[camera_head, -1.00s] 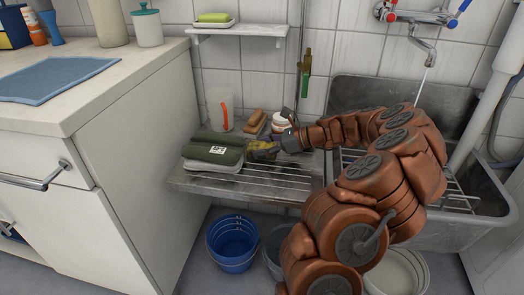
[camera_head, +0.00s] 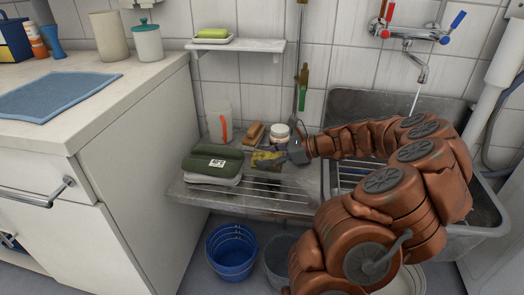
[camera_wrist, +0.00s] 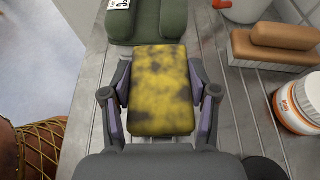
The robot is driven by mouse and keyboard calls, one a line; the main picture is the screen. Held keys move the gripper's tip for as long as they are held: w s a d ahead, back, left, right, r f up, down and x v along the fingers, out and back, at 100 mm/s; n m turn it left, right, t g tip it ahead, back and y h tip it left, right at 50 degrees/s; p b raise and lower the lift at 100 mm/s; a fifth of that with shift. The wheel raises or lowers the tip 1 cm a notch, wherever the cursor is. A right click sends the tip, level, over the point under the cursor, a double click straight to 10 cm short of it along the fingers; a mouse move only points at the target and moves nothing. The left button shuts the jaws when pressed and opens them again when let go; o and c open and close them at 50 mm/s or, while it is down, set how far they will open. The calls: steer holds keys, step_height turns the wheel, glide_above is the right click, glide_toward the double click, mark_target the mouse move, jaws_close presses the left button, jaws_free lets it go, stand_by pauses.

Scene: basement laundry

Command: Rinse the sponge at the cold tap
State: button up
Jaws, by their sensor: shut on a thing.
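A yellow sponge with dark stains (camera_wrist: 160,92) sits between the two fingers of my gripper (camera_wrist: 160,100) in the wrist view. The fingers press on its two sides. In the head view my gripper (camera_head: 282,157) holds the sponge (camera_head: 266,157) low over the ribbed drainboard (camera_head: 270,200), just right of a green bundle. A thin stream of water (camera_head: 415,103) runs from the spout of the wall tap (camera_head: 408,42), which has one red and one blue handle. My arm hides much of the sink (camera_head: 370,105).
A green bundle (camera_head: 213,160) lies on a white dish at the drainboard's left. A shelf (camera_head: 240,45) hangs above.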

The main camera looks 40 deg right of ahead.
steer(key=s, duration=0.4)
steer(key=s+a+p, duration=0.1)
steer(key=s, duration=0.2)
steer(key=s+a+r+p, duration=0.1)
steer(key=s, duration=0.3)
steer(key=shift+s+r, duration=0.1)
steer(key=shift+s, duration=0.2)
steer(key=shift+a, duration=0.15)
